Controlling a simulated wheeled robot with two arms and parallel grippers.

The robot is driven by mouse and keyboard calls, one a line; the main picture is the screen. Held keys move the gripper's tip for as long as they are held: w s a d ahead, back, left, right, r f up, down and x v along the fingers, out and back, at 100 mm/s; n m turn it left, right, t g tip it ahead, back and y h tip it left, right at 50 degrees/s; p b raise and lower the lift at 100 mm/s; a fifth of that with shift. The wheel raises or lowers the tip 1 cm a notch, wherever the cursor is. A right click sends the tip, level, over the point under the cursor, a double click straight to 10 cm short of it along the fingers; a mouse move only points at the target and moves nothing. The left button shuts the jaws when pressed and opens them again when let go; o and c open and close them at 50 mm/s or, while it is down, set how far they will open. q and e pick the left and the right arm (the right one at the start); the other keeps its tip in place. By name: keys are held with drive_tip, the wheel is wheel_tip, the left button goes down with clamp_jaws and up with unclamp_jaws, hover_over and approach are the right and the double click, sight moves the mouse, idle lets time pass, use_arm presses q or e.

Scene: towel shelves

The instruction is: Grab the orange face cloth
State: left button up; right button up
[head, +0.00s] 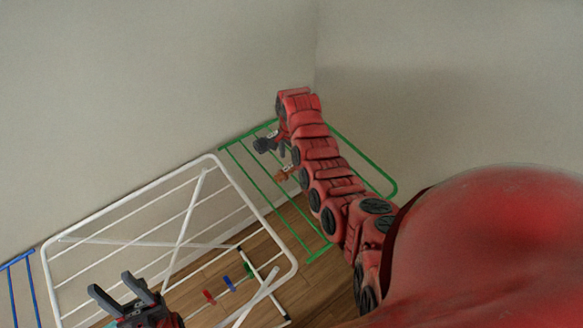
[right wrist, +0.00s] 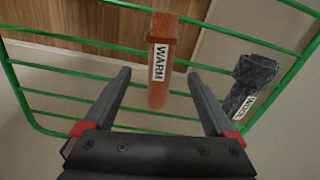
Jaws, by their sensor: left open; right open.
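The orange face cloth (right wrist: 160,92) hangs folded over the green rack's bars, with a white tag reading "WARM", in the right wrist view. In the head view only a small part of it (head: 283,174) shows beside my right arm. My right gripper (right wrist: 158,76) is open, its two fingers on either side of the cloth in the picture. I cannot tell how far the cloth is from the fingers; no contact is visible. My left gripper (head: 110,282) is open and empty at the lower left, in front of the white rack.
A dark grey cloth (right wrist: 250,80) with a white tag hangs on the green rack (right wrist: 95,72), right of the orange one; it also shows in the head view (head: 264,145). A white drying rack (head: 150,190) stands to the left, a blue rack (head: 12,290) at the far left. Walls stand close behind.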

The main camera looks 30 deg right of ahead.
sight(292, 169)
wheel_tip(292, 169, down, 3)
drive_tip(key=shift+s+r+b, duration=0.1)
drive_tip(key=shift+b, duration=0.4)
drive_tip(key=shift+c, duration=0.2)
clamp_jaws()
